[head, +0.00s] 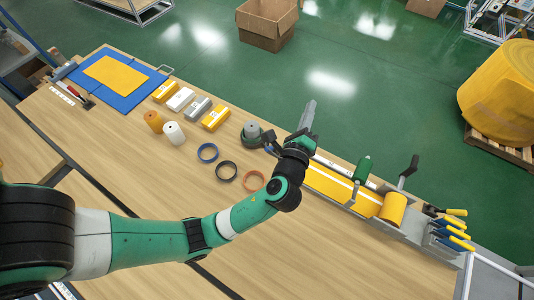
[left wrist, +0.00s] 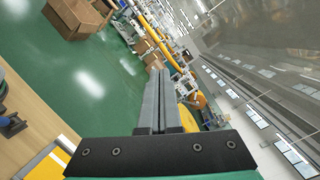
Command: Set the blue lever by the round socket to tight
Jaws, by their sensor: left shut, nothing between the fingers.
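The round socket (head: 251,132) stands near the far edge of the wooden table, with a grey cylinder upright in it. Part of a dark fixture shows at that view's left edge (left wrist: 11,126). My right gripper is out of view.
Rolls and yellow, white and grey blocks (head: 181,98) stand farther left. Right of my wrist are a yellow strip fixture (head: 328,184), a green-handled lever (head: 362,168) and blue-yellow tools (head: 452,233). The table's front is clear.

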